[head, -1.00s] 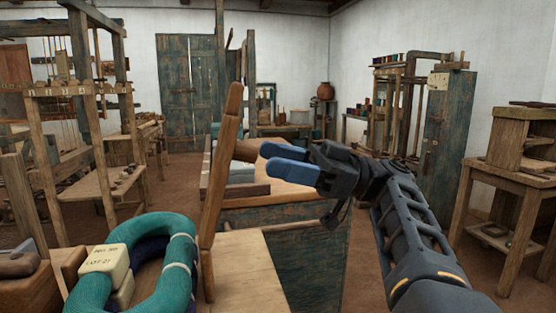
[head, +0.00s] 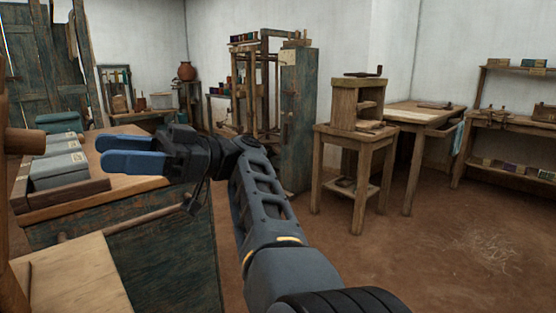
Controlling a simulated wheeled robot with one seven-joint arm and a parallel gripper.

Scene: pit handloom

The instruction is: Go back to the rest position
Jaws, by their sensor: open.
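My gripper (head: 126,154) is at the left of the head view, with its two blue fingers pointing left. The fingers are apart, and nothing shows between them. My arm reaches up to it from the bottom middle of the view. In the picture, the fingers overlap the wooden top of a blue-green chest (head: 150,260). I cannot tell how high they are above it.
A tray of grey blocks (head: 68,190) lies on the chest at the left. A pale wooden board (head: 75,280) is at the lower left. A small wooden stand (head: 350,155) and a table (head: 425,115) are to the right. The brown floor (head: 440,250) at the lower right is mostly clear.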

